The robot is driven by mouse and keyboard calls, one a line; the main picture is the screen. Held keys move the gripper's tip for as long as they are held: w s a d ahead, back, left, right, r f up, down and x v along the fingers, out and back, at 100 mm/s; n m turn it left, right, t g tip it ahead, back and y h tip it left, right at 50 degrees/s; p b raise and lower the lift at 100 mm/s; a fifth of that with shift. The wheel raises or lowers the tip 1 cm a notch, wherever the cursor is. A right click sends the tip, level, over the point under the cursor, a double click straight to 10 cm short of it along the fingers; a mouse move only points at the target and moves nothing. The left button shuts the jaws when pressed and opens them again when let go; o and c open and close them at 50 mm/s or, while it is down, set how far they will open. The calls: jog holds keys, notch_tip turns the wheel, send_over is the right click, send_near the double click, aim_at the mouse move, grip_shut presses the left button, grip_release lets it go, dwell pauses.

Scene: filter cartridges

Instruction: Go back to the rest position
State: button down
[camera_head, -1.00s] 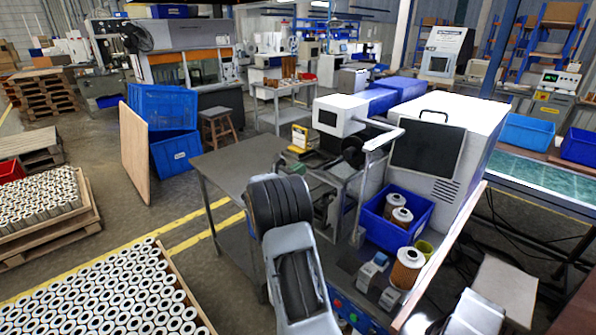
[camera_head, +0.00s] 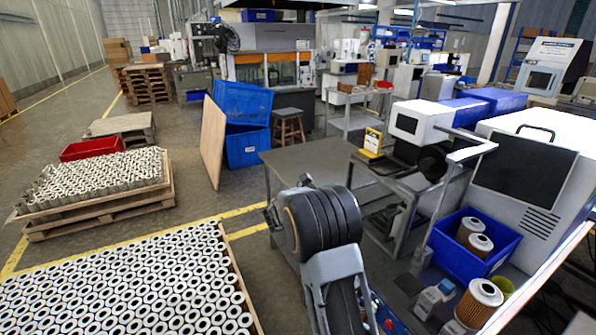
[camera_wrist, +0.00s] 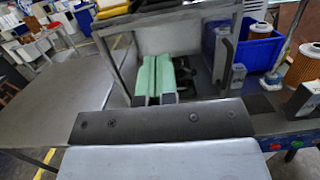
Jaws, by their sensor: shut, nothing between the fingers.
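In the wrist view, my gripper (camera_wrist: 155,75) shows as two light-green fingers lying side by side, shut with nothing between them. It is in the space in front of the grey bench frame, left of the blue bin (camera_wrist: 262,48). In the head view, my dark, rounded arm joint and grey link stand in the foreground, and the gripper itself cannot be made out. The blue bin (camera_head: 452,264) holds two filter cartridges, one (camera_head: 470,229) behind the other (camera_head: 474,250). A third cartridge (camera_head: 478,304) stands outside the bin, and it also shows in the wrist view (camera_wrist: 303,65).
A grey table (camera_head: 315,160) is just behind my arm. A white machine (camera_head: 530,175) stands behind the bin at right. Pallets of white-ended cartridges (camera_head: 120,275) fill the left foreground. A wooden board (camera_head: 213,140) leans by blue crates (camera_head: 242,105). Open floor lies at far left.

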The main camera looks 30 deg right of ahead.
jog(key=s+a+f+m+g+y, duration=0.3)
jog(key=s+a+f+m+y, duration=0.2)
jog(key=s+f+m+y, duration=0.5)
jog(key=s+a+r+m+t+y, duration=0.2)
jog(key=s+a+m+t+y, duration=0.1)
jog(key=a, duration=0.6)
jog(key=s+a+r+m+t+y, duration=0.3)
jog(key=s+a+m+y, duration=0.2)
jog(key=a, duration=0.5)
jog(key=shift+s+t+y, duration=0.3)
jog(key=shift+s+y, duration=0.7)
jog(key=shift+s, duration=0.5)
